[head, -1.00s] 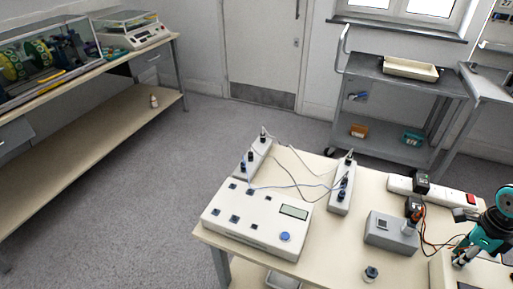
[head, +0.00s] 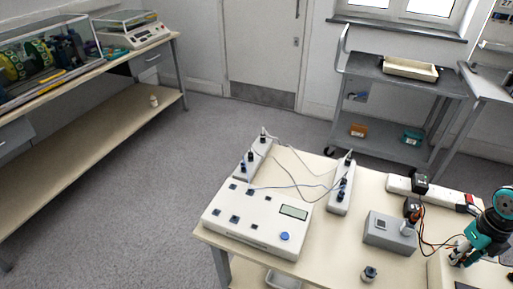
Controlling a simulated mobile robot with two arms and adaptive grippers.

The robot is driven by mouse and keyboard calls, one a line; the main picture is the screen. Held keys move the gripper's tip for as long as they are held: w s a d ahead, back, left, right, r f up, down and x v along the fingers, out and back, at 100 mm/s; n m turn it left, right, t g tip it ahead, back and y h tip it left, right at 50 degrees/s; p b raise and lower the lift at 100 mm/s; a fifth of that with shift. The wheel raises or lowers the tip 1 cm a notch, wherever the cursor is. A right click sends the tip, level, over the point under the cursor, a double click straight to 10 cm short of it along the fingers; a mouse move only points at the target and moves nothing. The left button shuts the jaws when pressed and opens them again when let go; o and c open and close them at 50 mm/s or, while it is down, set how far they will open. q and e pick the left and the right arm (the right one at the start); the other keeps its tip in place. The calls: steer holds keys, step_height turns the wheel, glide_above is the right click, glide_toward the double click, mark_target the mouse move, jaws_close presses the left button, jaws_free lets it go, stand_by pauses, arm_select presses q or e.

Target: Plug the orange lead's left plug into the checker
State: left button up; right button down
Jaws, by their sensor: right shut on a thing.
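My right gripper (head: 459,257) is at the right edge of the table, low over a pale block. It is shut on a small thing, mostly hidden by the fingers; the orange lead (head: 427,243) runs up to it. A white box with a display and several dark sockets (head: 259,221) sits at the table's left front. I cannot tell for certain which box is the checker. My left gripper is out of view.
Two pale strips (head: 340,201) (head: 242,171) with dark plugs and thin leads stand behind the white box. A white power strip (head: 398,184) with black adapters lies at the back right. A small round knob-like thing (head: 369,274) is at the front.

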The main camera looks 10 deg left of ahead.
steer(key=c, duration=1.1)
jaws_free()
steer(key=shift+r, duration=0.2)
steer(key=shift+r+p, duration=1.7)
steer(key=shift+r, duration=0.65)
